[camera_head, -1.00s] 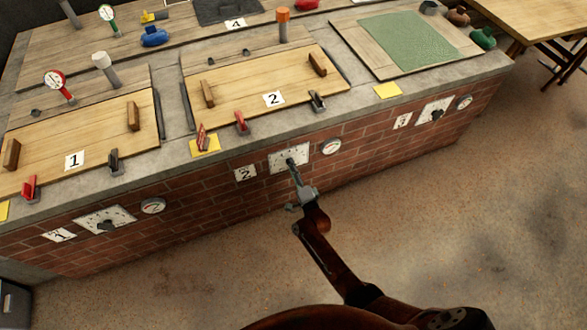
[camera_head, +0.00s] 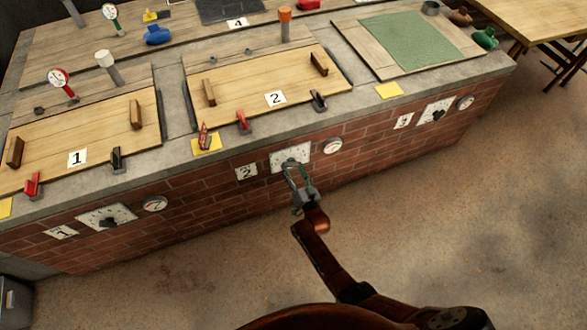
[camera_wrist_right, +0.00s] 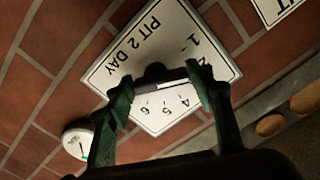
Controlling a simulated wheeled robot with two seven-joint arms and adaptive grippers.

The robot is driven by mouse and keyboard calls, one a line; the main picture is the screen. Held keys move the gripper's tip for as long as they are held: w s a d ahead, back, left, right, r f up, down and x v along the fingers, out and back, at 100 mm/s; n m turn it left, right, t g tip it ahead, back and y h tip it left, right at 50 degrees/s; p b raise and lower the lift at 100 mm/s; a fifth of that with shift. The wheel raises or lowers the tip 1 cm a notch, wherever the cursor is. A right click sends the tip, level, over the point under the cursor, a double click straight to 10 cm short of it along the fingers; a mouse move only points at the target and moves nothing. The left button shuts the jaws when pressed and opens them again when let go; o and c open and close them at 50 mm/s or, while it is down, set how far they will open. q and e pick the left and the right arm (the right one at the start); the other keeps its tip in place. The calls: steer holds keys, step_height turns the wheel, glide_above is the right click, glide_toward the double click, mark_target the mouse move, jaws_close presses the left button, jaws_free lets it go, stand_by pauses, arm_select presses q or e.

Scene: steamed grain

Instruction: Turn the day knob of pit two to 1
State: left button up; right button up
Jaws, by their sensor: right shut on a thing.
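The pit two day dial plate (camera_head: 283,155) is on the brick front wall below lid 2. In the right wrist view the white plate (camera_wrist_right: 122,62) reads PIT 2 DAY, tilted and upside down, with numbers round the dial. The dark day knob (camera_wrist_right: 155,73) has a pale mark, partly hidden; I cannot tell its exact number. My right gripper (camera_head: 293,168) reaches the dial from below. In the wrist view its two green fingers (camera_wrist_right: 158,83) are on either side of the knob, shut on it. My left gripper is not in view.
A round gauge (camera_head: 333,146) is right of the dial, and a number 2 sign (camera_head: 246,172) is left of it. Pit one's dial (camera_head: 106,217) and pit three's dial (camera_head: 436,111) are on the same wall. The floor (camera_head: 450,220) before it is clear.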

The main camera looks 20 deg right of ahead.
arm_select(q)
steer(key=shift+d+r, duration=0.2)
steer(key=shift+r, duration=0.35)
arm_select(e)
steer(key=n, duration=0.5)
steer(key=shift+f, duration=0.25)
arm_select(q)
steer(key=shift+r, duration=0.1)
arm_select(e)
steer(key=shift+n, duration=0.4)
steer(key=o, duration=0.9)
steer(key=shift+c, duration=0.2)
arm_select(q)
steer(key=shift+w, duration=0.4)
arm_select(e)
steer(key=o, duration=0.3)
